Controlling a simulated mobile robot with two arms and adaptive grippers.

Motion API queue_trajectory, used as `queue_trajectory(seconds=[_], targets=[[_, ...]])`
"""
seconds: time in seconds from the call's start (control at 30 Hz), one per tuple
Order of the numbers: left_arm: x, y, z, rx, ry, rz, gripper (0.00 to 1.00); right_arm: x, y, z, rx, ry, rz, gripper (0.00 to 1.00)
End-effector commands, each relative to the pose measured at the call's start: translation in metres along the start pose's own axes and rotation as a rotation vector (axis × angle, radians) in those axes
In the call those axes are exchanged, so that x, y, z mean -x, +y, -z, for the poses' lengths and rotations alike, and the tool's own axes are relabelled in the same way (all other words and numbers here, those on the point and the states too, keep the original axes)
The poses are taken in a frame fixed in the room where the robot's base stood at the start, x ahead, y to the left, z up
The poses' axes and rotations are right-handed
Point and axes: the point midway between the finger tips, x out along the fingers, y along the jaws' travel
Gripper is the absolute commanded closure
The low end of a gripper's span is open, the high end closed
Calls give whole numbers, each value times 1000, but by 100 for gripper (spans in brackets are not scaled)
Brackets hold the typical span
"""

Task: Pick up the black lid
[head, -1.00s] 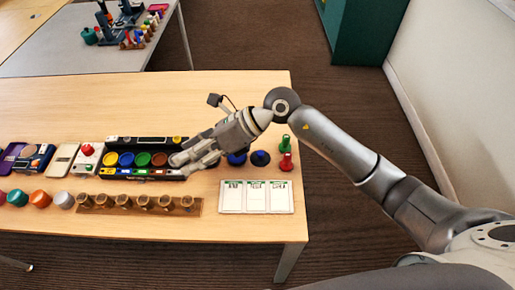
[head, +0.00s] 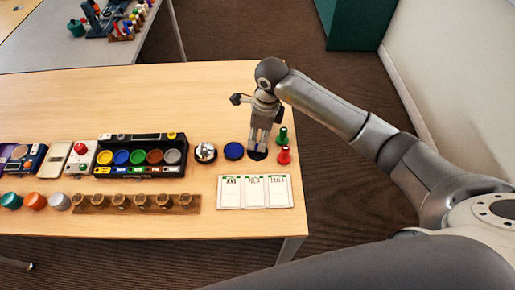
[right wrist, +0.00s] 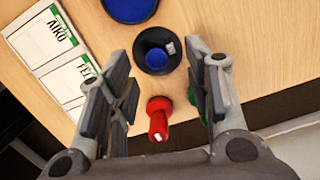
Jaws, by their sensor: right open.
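The black lid (head: 256,155) lies flat on the wooden table, near its right edge. In the right wrist view the black lid (right wrist: 144,65) is a round dark disc with a blue round part in its middle and a small grey piece on it. My right gripper (head: 258,147) points down over the lid in the head view and partly hides it. In the right wrist view my right gripper (right wrist: 159,72) is open and empty, its two fingers on either side of the lid and apart from it. My left gripper is not in view.
A blue disc (head: 233,151) lies left of the lid. A red peg (head: 284,156) and a green peg (head: 281,139) stand close on its right. A white three-panel card (head: 255,192) lies in front. A black tray (head: 140,172) with coloured cups stands left. The table's back is clear.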

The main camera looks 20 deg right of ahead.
Motion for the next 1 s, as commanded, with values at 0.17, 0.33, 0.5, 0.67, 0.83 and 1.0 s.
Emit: queue_trajectory(seconds=[0.17, 0.33, 0.5, 0.67, 0.83, 1.0], targets=[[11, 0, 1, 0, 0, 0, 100, -26, 7, 6, -1, 2, -8, 54], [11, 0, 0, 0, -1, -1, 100, -45, 6, 6, 0, 1, -4, 54], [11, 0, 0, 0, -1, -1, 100, -48, 5, 5, 1, -1, -2, 54], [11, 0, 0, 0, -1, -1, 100, -48, 5, 6, 1, 0, -2, 63], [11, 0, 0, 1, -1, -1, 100, -48, 5, 6, 1, 0, -3, 85], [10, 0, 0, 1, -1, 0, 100, -48, 5, 6, 0, 2, -4, 98]])
